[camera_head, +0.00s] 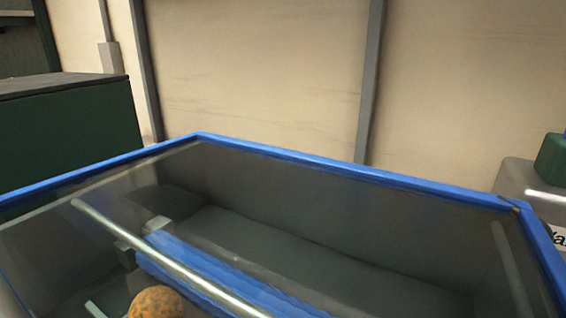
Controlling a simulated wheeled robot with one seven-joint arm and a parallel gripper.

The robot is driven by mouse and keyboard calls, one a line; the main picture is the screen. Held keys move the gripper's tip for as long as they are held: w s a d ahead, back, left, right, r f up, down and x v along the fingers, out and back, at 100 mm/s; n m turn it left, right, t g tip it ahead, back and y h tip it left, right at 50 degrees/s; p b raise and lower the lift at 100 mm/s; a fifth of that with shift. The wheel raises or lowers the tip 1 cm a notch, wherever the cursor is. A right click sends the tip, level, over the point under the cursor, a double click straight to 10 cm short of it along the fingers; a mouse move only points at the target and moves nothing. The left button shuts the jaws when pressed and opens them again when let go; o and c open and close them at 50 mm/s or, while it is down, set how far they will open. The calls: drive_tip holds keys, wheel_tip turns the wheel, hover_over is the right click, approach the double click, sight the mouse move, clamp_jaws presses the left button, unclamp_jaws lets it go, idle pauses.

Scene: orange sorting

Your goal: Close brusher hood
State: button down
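The brusher hood (290,153) is a blue frame around a clear, greyish panel, filling the lower part of the head view. Its far corner points away from me, and its near edge is cut off by the picture. Through or below the panel I see a blue brush roller (215,275) in a dark trough. A silver bar (165,257) runs diagonally in front of the roller. I cannot tell how far the hood is open. My gripper is not in view.
A mottled orange (156,303) shows at the bottom edge. A dark green box-like unit (65,130) stands at the left. A grey metal machine part (528,185) with a green piece on top is at the right edge. A beige wall (255,70) with grey posts stands behind.

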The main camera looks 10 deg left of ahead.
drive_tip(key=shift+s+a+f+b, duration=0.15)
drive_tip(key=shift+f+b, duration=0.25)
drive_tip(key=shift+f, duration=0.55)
